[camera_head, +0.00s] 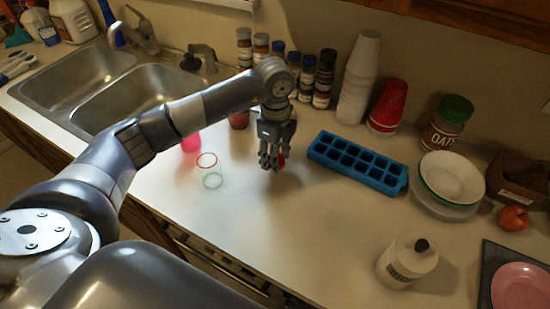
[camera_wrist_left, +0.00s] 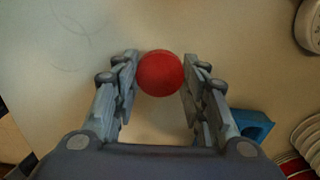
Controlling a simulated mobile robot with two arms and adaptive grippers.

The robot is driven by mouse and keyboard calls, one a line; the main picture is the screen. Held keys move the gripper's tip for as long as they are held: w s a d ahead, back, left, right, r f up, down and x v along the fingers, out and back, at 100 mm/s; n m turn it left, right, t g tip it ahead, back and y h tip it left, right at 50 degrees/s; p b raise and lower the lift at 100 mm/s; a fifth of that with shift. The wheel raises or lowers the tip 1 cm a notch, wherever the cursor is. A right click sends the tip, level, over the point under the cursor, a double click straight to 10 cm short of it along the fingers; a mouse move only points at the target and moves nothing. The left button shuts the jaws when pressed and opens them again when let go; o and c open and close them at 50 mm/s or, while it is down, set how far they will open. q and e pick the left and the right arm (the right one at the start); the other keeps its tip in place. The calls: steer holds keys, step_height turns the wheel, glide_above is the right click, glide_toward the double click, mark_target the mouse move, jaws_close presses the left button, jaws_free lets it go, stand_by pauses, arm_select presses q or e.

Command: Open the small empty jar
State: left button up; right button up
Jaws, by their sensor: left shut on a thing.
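A small clear glass jar (camera_head: 211,173) stands upright on the counter left of my left gripper, with a thin reddish ring at its top. It looks empty. My left gripper (camera_head: 272,164) points down over the counter and is shut on a round red lid (camera_head: 282,160). In the left wrist view, the red lid (camera_wrist_left: 160,73) sits between the two fingertips of the left gripper (camera_wrist_left: 160,80), apart from the jar. Faint curved outlines at the upper left there may be the glass jar. My right gripper is not in view.
A blue ice tray (camera_head: 357,163) lies to the right. A pink cup (camera_head: 191,143) stands behind the jar. Spice jars (camera_head: 324,78), stacked cups (camera_head: 358,85) and bowls (camera_head: 451,180) line the back and right. A white canister (camera_head: 406,263) stands front right. The counter's front middle is clear.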

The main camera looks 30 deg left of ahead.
arm_select(q)
step_height(320, 180, down, 2)
steer(key=shift+f+p, duration=0.1)
steer(key=shift+p, duration=0.2)
steer(key=shift+f, duration=0.1)
steer(key=shift+f, duration=0.1)
steer(key=o, duration=1.2)
